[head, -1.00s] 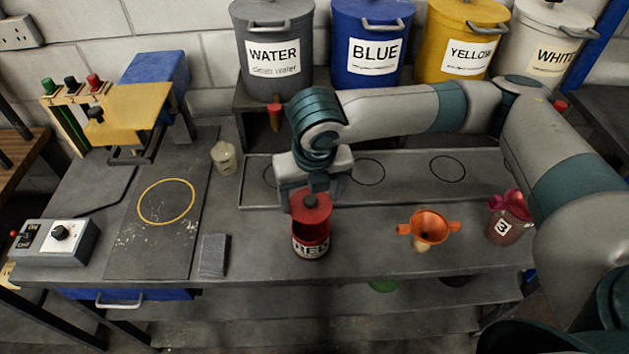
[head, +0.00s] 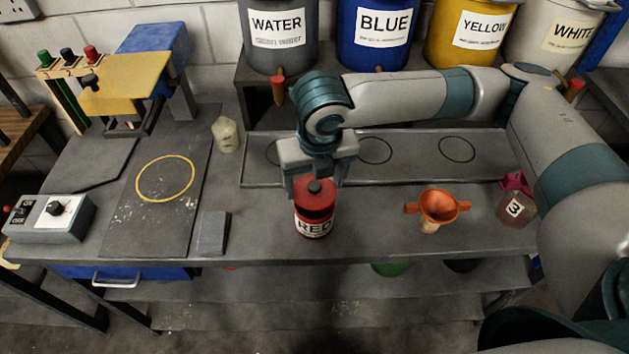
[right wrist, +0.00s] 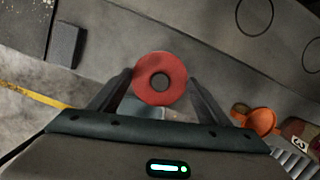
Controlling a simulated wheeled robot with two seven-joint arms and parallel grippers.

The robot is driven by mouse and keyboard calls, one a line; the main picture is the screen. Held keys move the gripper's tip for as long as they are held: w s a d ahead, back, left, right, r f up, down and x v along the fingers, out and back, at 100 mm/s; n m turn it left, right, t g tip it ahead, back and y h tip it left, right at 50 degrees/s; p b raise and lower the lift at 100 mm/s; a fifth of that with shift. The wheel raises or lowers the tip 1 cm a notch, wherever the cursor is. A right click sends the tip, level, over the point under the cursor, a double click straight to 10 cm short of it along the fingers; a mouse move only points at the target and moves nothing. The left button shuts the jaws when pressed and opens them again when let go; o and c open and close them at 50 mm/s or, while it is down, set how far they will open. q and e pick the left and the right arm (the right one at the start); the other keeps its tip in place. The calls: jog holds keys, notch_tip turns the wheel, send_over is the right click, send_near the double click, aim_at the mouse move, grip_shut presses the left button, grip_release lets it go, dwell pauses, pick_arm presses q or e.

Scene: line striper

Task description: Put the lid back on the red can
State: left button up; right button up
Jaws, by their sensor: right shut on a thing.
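The red can (head: 314,226) stands upright on the bench, with a white label reading RED. Its red lid (head: 322,192), with a dark knob in the middle, is level and in line over the can's mouth. I cannot tell whether it touches the rim. My right gripper (head: 314,184) is shut on the lid, pointing down from above. In the right wrist view the lid (right wrist: 143,82) sits between the two fingertips (right wrist: 160,80) and hides the can's mouth. My left gripper is not in view.
An orange funnel (head: 438,206) and a jar marked 3 (head: 515,208) stand to the right. A grey block (head: 213,233), a pale bottle (head: 226,135) and a control box (head: 50,217) are to the left. Paint buckets line the back. Bench around the can is clear.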

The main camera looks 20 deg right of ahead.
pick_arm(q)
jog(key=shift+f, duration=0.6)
pick_arm(e)
jog(key=shift+s+x, duration=0.25)
jog(key=shift+x, duration=0.95)
jog(key=shift+f, duration=0.15)
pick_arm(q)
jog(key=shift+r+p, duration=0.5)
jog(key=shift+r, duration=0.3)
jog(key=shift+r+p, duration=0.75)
pick_arm(e)
jog(key=shift+f, duration=0.1)
dwell(1.7)
jog(key=o, duration=1.4)
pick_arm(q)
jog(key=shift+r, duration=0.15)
pick_arm(e)
jog(key=shift+r, duration=0.2)
pick_arm(q)
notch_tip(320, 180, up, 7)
jog(key=p, duration=0.7)
pick_arm(e)
jog(key=shift+w+v, duration=0.25)
jog(key=shift+v, duration=0.85)
jog(key=shift+w+v, duration=0.2)
jog(key=shift+v, duration=0.9)
jog(key=shift+w+v, duration=0.25)
jog(key=shift+v, duration=0.85)
